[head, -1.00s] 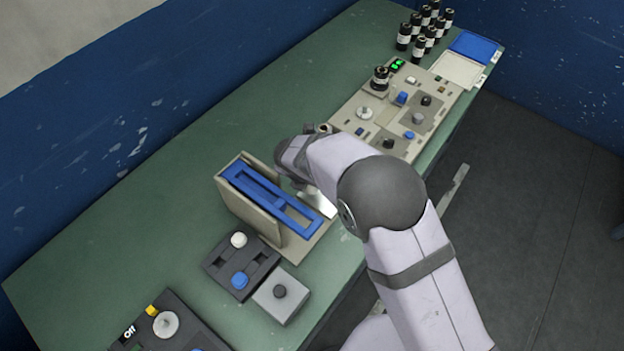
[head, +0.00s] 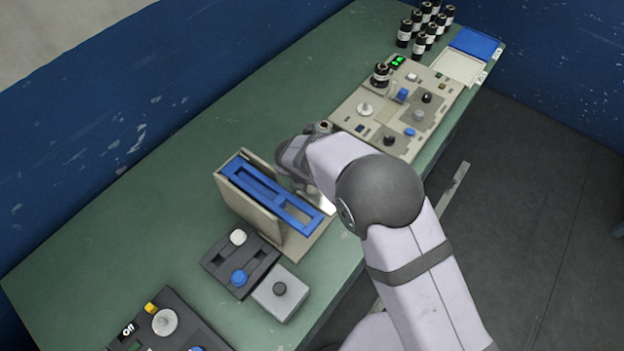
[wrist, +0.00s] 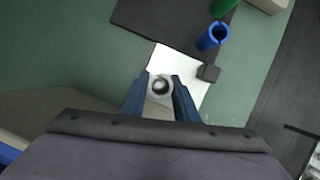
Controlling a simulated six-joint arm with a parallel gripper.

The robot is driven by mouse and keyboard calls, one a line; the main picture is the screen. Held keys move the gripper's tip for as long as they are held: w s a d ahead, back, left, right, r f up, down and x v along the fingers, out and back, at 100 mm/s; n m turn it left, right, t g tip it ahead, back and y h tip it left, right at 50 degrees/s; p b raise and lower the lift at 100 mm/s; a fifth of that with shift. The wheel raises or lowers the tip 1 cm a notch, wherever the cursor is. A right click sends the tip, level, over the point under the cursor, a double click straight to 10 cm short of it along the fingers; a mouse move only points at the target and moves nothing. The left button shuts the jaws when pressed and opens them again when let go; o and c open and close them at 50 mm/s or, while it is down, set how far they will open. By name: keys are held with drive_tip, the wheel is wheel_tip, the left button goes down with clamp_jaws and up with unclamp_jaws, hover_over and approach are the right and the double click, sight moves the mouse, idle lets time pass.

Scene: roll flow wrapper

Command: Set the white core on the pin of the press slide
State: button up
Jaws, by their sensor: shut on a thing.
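The white core (wrist: 160,88) is a pale ring between my gripper's fingers (wrist: 160,97) in the wrist view. My gripper is shut on it. Below it lies a bright flat plate (wrist: 190,66) with a small dark block (wrist: 208,73) at its right edge; I take this plate to be the press slide. The pin is not clearly visible, and I cannot tell whether the core is around it or above it. In the head view my arm hides the core and fingers, beside the tan stand with the blue frame (head: 236,176).
A blue ring (wrist: 212,37) and a green ring (wrist: 223,7) are by the dark mat (wrist: 165,22) in the wrist view. In the head view, a dark box with white and blue knobs (head: 240,258) and a grey button box (head: 280,293) stand in front. A beige control panel (head: 350,118) lies behind.

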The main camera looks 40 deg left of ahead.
drive_tip(key=shift+f, duration=0.1)
idle(0.3)
drive_tip(key=o, duration=1.6)
wheel_tip(320, 180, up, 8)
drive_tip(key=p, duration=0.7)
drive_tip(key=shift+p, duration=0.3)
